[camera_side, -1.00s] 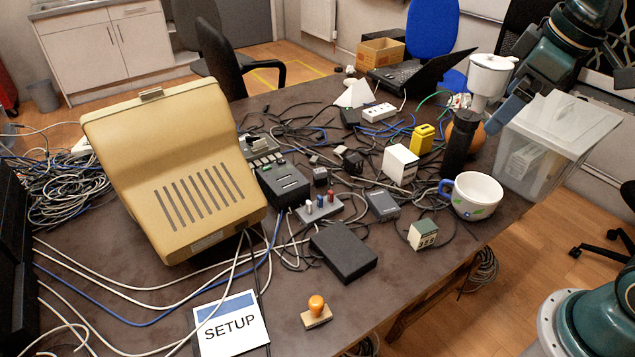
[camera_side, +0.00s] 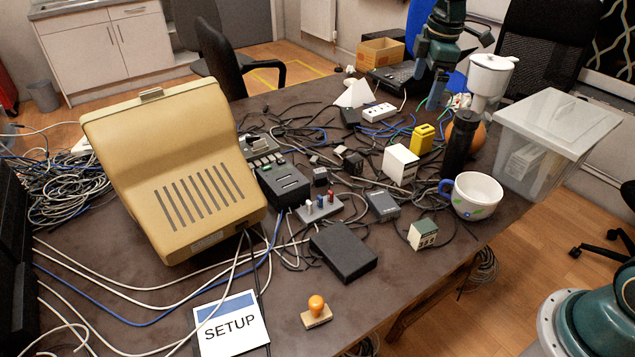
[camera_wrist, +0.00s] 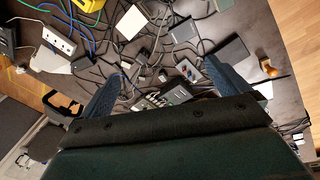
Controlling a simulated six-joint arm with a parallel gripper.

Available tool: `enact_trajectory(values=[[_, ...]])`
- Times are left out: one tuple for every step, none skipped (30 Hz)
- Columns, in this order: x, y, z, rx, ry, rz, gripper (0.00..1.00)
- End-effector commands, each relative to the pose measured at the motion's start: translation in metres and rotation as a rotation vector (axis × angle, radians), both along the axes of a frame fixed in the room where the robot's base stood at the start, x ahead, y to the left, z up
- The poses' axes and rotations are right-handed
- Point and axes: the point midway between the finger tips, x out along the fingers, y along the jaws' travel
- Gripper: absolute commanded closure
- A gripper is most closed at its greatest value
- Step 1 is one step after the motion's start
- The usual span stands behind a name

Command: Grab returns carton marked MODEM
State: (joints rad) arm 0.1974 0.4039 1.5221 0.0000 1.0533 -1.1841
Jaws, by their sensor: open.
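I cannot read the word MODEM on anything in view. A plain white box (camera_side: 400,165) stands among the cables right of the table's middle; its top seems to show in the wrist view (camera_wrist: 131,22). A small green and white box (camera_side: 422,234) with dark print too small to read stands near the front right edge. An open brown cardboard box (camera_side: 380,53) stands at the back. My gripper (camera_side: 437,92) is raised over the back of the table near the laptop. In the wrist view my gripper (camera_wrist: 162,72) has its blue fingers wide apart with nothing between them.
A white mug (camera_side: 474,196) and a black cylinder (camera_side: 457,143) stand right of the white box. A yellow block (camera_side: 422,138) stands behind it. A power strip (camera_side: 379,112), a black flat box (camera_side: 343,251) and a beige monitor (camera_side: 175,170) crowd the table. Loose cables lie throughout.

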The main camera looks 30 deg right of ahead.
Motion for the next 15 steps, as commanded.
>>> enact_trajectory(values=[[0.010, -0.006, -0.011, -0.002, 0.015, 0.029, 0.00], [0.015, -0.009, -0.017, -0.005, 0.022, 0.048, 0.00], [0.022, -0.013, -0.025, -0.007, 0.032, 0.074, 0.00], [0.027, -0.017, -0.031, -0.009, 0.039, 0.093, 0.00], [0.031, -0.020, -0.037, -0.011, 0.046, 0.112, 0.00], [0.037, -0.024, -0.045, -0.012, 0.055, 0.138, 0.00], [0.042, -0.028, -0.052, -0.013, 0.063, 0.158, 0.00], [0.046, -0.031, -0.058, -0.014, 0.069, 0.178, 0.00], [0.052, -0.035, -0.067, -0.014, 0.078, 0.205, 0.00], [0.055, -0.038, -0.075, -0.015, 0.086, 0.224, 0.00], [0.059, -0.042, -0.081, -0.016, 0.091, 0.244, 0.00], [0.064, -0.046, -0.091, -0.016, 0.099, 0.270, 0.00], [0.067, -0.049, -0.099, -0.016, 0.107, 0.290, 0.00], [0.071, -0.053, -0.106, -0.015, 0.113, 0.310, 0.00], [0.074, -0.057, -0.116, -0.015, 0.122, 0.335, 0.00]])
